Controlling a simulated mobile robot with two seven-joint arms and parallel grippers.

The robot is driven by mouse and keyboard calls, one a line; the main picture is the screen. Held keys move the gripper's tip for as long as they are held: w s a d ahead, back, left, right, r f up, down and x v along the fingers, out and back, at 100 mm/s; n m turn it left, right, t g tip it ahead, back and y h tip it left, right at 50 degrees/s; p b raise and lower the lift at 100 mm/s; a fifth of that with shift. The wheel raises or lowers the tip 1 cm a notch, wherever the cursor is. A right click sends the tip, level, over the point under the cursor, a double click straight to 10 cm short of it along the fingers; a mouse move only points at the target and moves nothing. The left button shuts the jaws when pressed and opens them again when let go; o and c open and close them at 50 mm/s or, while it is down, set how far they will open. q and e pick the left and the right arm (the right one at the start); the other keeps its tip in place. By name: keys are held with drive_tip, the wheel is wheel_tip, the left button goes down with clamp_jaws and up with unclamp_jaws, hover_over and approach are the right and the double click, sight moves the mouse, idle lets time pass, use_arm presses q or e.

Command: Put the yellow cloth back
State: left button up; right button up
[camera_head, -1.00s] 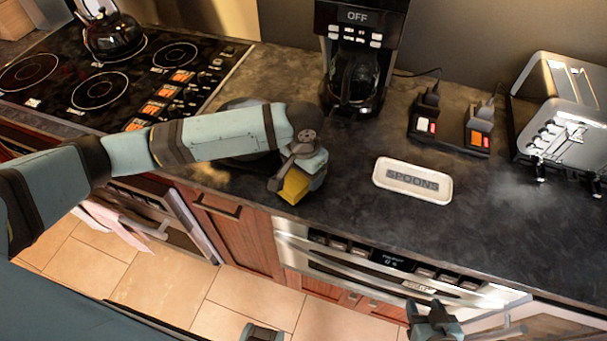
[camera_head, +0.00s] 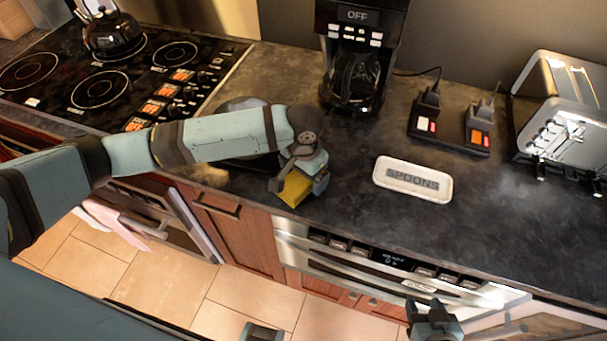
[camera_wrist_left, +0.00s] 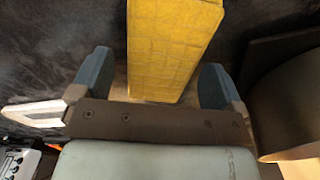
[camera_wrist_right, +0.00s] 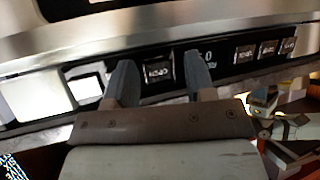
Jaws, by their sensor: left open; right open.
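The yellow cloth (camera_head: 295,187) looks like a folded block and sits near the front edge of the dark counter. My left gripper (camera_head: 300,183) is right over it, with its fingers pointing down at the counter. In the left wrist view the cloth (camera_wrist_left: 172,45) runs between the two open fingers, with a gap on each side. My right gripper (camera_head: 433,312) is open and empty, low at the front of the microwave drawer (camera_head: 375,278). In the right wrist view its fingers (camera_wrist_right: 160,62) stand before the button panel.
A white spoon rest (camera_head: 412,180) lies on the counter to the right of the cloth. The stovetop (camera_head: 110,85) is at left. Counter between cloth and spoon rest is clear.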

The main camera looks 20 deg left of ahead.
use_arm(q)
wheel_tip(320, 180, up, 11)
drive_tip(key=shift+r, duration=0.15)
idle(0.5)
drive_tip(key=s+d+f+t+h, duration=0.1)
drive_tip(key=s+d+f+h, duration=0.15)
drive_tip(key=s, duration=0.25)
drive_tip(key=s+d+f+t+h, duration=0.1)
drive_tip(key=s+f+h, duration=0.15)
drive_tip(key=s, duration=0.25)
drive_tip(key=s+a+f+n+t+y, duration=0.1)
drive_tip(key=s+a+f+n+y, duration=0.15)
drive_tip(key=s+a, duration=0.5)
drive_tip(key=s+a+f+n+y, duration=0.1)
drive_tip(key=s+a+f+y, duration=0.15)
drive_tip(key=s+a, duration=0.55)
drive_tip(key=w+d+f+m+t+h+p, duration=0.1)
drive_tip(key=w+d+f+t+h+p, duration=0.2)
drive_tip(key=w+d+f+t+p, duration=0.2)
wheel_tip(320, 180, down, 4)
drive_tip(key=w+d+t, duration=0.1)
drive_tip(key=w+t, duration=0.1)
drive_tip(key=shift+d+r+m+t, duration=0.15)
drive_tip(key=shift+m+t, duration=0.2)
drive_tip(key=shift+t, duration=0.05)
